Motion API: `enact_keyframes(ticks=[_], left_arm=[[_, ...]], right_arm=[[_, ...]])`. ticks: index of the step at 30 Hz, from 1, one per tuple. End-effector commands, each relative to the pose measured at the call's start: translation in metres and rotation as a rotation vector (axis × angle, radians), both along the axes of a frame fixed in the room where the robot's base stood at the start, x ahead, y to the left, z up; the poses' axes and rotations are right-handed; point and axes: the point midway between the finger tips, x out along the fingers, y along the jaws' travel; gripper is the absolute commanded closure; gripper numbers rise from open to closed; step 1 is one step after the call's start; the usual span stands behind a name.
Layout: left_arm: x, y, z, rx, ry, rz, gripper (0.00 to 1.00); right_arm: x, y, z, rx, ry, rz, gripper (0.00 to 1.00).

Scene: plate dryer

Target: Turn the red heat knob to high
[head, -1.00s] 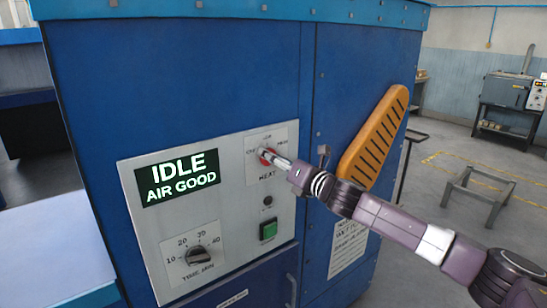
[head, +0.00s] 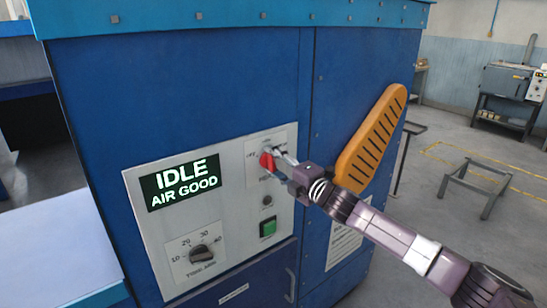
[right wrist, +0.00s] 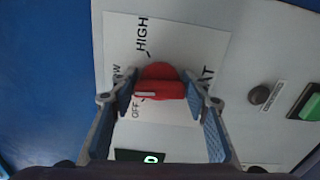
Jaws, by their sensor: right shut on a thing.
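The red heat knob (head: 266,162) sits on a white label plate at the upper right of the control panel. My right gripper (head: 277,157) reaches it from the right, with its fingers around the knob. In the right wrist view the knob (right wrist: 160,82) is between the two blue-grey fingertips of the right gripper (right wrist: 158,92), which are shut on its sides. The knob's white mark points left in that view, between the printed LOW and OFF. HIGH is printed farther up that plate. In the head view the gripper hides part of the lettering. My left gripper is not in view.
An IDLE / AIR GOOD display (head: 180,182), a black timer knob (head: 201,252) and a green button (head: 268,228) share the panel. An orange slotted guard (head: 370,140) sticks out close to my right arm.

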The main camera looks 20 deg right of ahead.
Motion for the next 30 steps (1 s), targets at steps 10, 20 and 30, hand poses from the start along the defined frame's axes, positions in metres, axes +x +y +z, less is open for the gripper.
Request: enact_keyframes(ticks=[10, 20, 30], left_arm=[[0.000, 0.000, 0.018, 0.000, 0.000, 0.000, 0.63], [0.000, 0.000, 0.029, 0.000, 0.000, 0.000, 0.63], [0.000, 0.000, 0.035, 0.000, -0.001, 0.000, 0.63]], right_arm=[[0.000, 0.000, -0.002, 0.310, 0.116, -0.001, 0.82], [0.000, 0.001, -0.004, 0.606, 0.222, 0.000, 0.82], [-0.001, 0.001, -0.006, 0.878, 0.322, -0.002, 0.82]])
